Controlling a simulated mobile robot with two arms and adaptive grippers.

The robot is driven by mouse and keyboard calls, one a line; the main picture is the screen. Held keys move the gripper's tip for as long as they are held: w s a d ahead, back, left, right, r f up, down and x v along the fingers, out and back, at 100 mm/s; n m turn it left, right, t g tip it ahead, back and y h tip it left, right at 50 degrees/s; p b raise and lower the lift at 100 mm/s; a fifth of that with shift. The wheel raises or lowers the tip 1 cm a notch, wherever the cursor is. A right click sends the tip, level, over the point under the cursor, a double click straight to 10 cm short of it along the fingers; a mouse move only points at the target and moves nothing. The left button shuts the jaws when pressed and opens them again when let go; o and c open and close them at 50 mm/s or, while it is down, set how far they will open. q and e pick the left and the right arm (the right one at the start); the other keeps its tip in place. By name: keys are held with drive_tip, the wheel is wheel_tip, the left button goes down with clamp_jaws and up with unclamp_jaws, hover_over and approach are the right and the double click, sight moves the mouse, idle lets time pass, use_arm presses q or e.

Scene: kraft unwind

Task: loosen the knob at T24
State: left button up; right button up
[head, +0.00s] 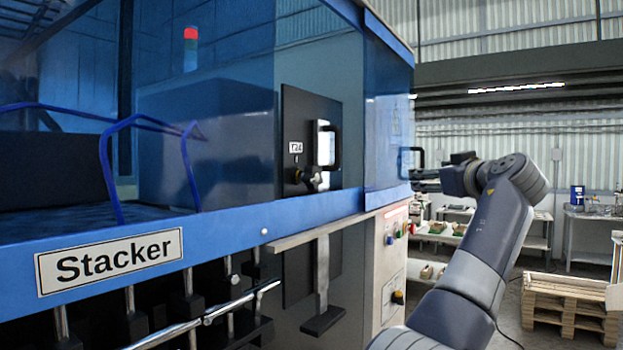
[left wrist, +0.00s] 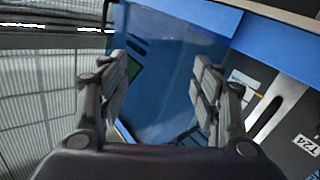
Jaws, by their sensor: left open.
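The T24 label (head: 295,147) is on a dark panel (head: 308,115) of the blue machine. A small black knob (head: 313,177) sits just below and right of the label in the head view. My left gripper (head: 428,182) is out to the right of the panel, near the machine's right corner, apart from the knob. In the left wrist view my left gripper (left wrist: 160,75) is open and empty, its fingers spread in front of a blue panel. The T24 label (left wrist: 306,145) shows tilted at that view's right edge; the knob is not seen there. My right gripper is not in view.
A black door handle (head: 337,147) stands out above the knob; another handle (head: 412,150) is on the blue corner panel. A metal ledge (head: 320,231) juts out below. A control box (head: 392,260) is under the corner. Wooden pallets (head: 570,305) stand at the far right.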

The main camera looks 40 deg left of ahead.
use_arm(q)
drive_tip(key=s+a+n+g+y, duration=0.45)
drive_tip(key=s+g, duration=0.25)
drive_tip(key=s, duration=0.3)
drive_tip(key=n+g, duration=0.5)
drive_tip(key=g, duration=0.2)
approach(316, 175)
drive_tip(key=a, duration=0.3)
drive_tip(key=a+p, duration=0.1)
drive_tip(key=a, duration=0.2)
drive_tip(key=s+a, duration=0.1)
drive_tip(key=a, duration=0.3)
drive_tip(key=shift+f+p, duration=0.2)
drive_tip(key=shift+p, duration=0.15)
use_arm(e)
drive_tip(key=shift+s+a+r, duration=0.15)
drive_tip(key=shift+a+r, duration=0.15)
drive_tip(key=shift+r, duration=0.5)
use_arm(q)
drive_tip(key=shift+c, duration=0.6)
drive_tip(key=c, duration=0.9)
drive_tip(key=shift+c, duration=0.2)
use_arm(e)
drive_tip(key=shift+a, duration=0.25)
